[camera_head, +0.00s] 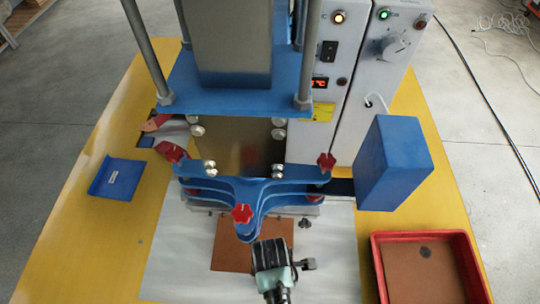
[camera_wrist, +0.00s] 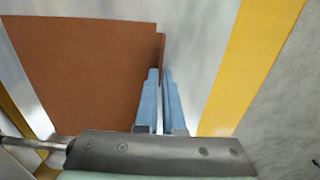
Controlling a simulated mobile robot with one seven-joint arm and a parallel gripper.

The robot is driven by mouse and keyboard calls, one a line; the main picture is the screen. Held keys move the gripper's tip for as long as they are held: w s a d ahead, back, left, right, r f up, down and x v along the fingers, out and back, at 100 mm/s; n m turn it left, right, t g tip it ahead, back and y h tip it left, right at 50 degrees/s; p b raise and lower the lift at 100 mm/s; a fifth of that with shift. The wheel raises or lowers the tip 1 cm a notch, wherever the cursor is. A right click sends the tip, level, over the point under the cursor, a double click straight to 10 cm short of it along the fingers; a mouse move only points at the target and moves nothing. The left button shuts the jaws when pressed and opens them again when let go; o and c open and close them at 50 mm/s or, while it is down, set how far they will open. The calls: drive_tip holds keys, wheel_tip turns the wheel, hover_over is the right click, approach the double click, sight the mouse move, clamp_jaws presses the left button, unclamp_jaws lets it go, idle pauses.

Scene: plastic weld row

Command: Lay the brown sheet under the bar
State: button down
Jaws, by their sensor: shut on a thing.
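The brown sheet (camera_head: 228,246) lies flat or nearly flat over the white work surface, in front of the blue bracket of the press. In the wrist view the sheet (camera_wrist: 85,70) fills the left side. My gripper (camera_head: 270,242) is over the sheet's near right part in the head view; its fingertips are hidden there. In the wrist view its blue fingers (camera_wrist: 160,75) are closed together on the sheet's edge. The bar (camera_head: 310,211) of the press runs across behind the sheet, partly hidden by the blue bracket. I cannot tell whether the sheet's far edge is under it.
A red tray (camera_head: 378,262) with another brown sheet (camera_head: 418,268) stands at the right. A blue block (camera_head: 393,165) juts out beside the grey control box (camera_head: 325,90). A blue plate (camera_head: 116,178) lies at the left.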

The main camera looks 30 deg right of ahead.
drive_tip(key=shift+f, duration=0.1)
idle(0.8)
drive_tip(key=c, duration=0.9)
unclamp_jaws()
drive_tip(key=shift+c, duration=0.2)
drive_tip(key=shift+r+p, duration=1.65)
drive_tip(key=shift+p, duration=0.5)
drive_tip(key=s+a+p, duration=0.1)
drive_tip(key=s, duration=0.1)
drive_tip(key=s+a+r+p, duration=0.1)
drive_tip(key=s+p, duration=0.1)
drive_tip(key=s+a+p, duration=0.2)
drive_tip(key=shift+r, duration=0.15)
drive_tip(key=shift+s+a, duration=0.25)
drive_tip(key=shift+s, duration=0.05)
drive_tip(key=shift+s, duration=0.1)
